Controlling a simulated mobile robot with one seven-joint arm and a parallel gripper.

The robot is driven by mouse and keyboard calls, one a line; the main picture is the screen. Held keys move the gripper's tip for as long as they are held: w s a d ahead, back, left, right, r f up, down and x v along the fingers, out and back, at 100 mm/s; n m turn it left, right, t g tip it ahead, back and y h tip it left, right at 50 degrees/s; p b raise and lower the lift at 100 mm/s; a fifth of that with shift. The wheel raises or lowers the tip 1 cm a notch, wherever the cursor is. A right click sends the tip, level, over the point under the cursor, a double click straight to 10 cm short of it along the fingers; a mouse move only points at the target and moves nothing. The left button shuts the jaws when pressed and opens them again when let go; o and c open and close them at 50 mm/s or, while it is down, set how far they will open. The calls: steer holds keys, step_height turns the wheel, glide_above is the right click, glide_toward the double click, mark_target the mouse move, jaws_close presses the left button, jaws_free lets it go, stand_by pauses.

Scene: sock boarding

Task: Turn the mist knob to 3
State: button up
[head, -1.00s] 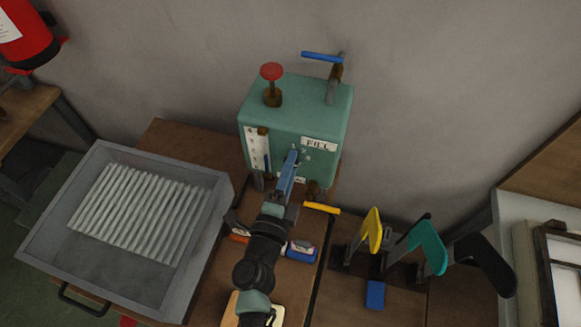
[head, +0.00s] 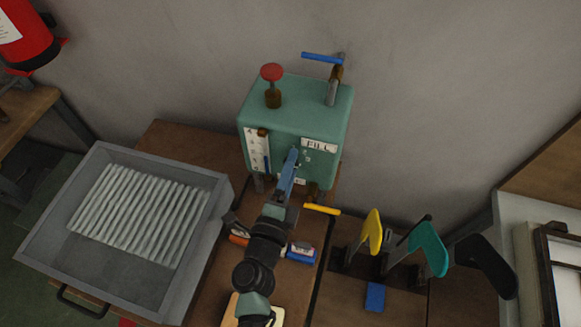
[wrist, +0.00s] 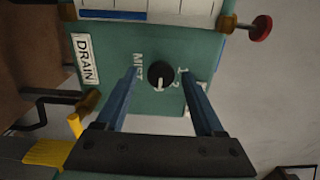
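The mist knob (wrist: 160,75) is a small round black knob on the front of the green tank (head: 255,100). A pale pointer mark shows on its lower edge in the wrist view. The word MIST (wrist: 138,67) is beside it, and small numerals including 1 and 2 are at its right; I cannot make out a 3. My gripper (wrist: 159,76) is open with blue fingers, one on each side of the knob in the wrist view, with gaps between. In the head view my gripper (head: 290,160) reaches the tank front and hides the knob.
A grey tray (head: 95,255) with pale ribbed rods lies left. Below the knob are a yellow-handled drain valve (head: 322,209) and small coloured blocks (head: 301,253). Yellow, teal (head: 427,248) and black boards stand right. A red-topped valve (head: 271,73) and blue-handled pipe (head: 322,57) top the tank.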

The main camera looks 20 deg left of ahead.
steer(key=s+b, duration=0.3)
steer(key=s, duration=1)
stand_by(0.4)
